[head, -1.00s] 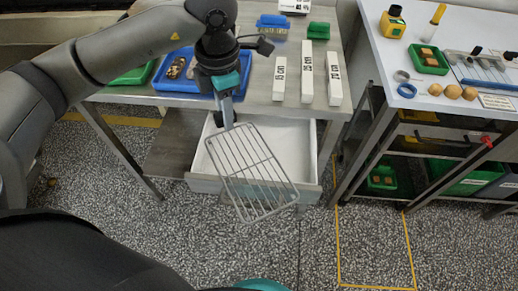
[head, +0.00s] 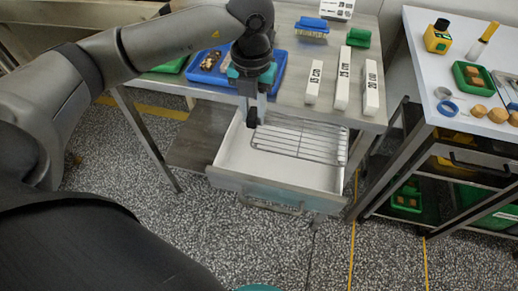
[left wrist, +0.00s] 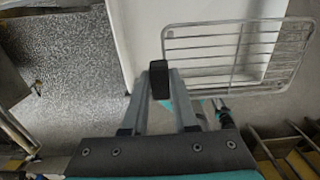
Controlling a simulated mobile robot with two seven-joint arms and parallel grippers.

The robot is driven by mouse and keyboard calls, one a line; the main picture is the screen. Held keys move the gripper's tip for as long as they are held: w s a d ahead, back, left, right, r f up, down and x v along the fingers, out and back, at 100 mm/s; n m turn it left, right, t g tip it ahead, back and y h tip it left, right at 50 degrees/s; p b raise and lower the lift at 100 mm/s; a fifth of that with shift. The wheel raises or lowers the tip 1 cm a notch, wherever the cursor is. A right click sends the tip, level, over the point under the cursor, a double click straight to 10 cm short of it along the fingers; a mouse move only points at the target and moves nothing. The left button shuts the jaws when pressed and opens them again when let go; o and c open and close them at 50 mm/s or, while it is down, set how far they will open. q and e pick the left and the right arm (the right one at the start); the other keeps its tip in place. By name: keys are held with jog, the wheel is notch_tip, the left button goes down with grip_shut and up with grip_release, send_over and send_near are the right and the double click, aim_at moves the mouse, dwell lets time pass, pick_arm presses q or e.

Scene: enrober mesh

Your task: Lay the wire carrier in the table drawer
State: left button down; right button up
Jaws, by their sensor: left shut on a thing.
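The wire carrier (head: 300,143) is a grey metal wire grid. My left gripper (head: 251,118) is shut on its left end, and the carrier extends to the right of the fingers. The table drawer (head: 240,160) is pulled open, white inside with a grey front, and looks empty. In the head view the carrier lies over the drawer opening, its right end close to the right wall; its height above the drawer floor is hard to tell. In the left wrist view the carrier (left wrist: 225,52) overlaps the drawer (left wrist: 135,30) and reaches past its edge. My right gripper is out of view.
On the table above stand a blue tray (head: 205,75), several white length blocks (head: 343,80), a blue brush (head: 312,27) and a green one (head: 358,37). A second table (head: 430,75) with a shelf of bins stands at right. The floor before the drawer is clear.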

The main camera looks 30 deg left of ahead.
pick_arm(q)
notch_tip(320, 180, down, 12)
jog(key=shift+f+b, duration=0.15)
jog(key=shift+b, duration=0.95)
jog(key=shift+f, duration=0.15)
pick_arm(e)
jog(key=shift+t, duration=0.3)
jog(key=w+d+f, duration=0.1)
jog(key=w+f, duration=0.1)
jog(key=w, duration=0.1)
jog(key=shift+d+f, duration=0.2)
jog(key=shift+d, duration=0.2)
pick_arm(q)
jog(key=shift+f, duration=0.1)
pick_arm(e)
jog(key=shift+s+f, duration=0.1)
pick_arm(q)
jog(key=c, duration=0.7)
grip_release()
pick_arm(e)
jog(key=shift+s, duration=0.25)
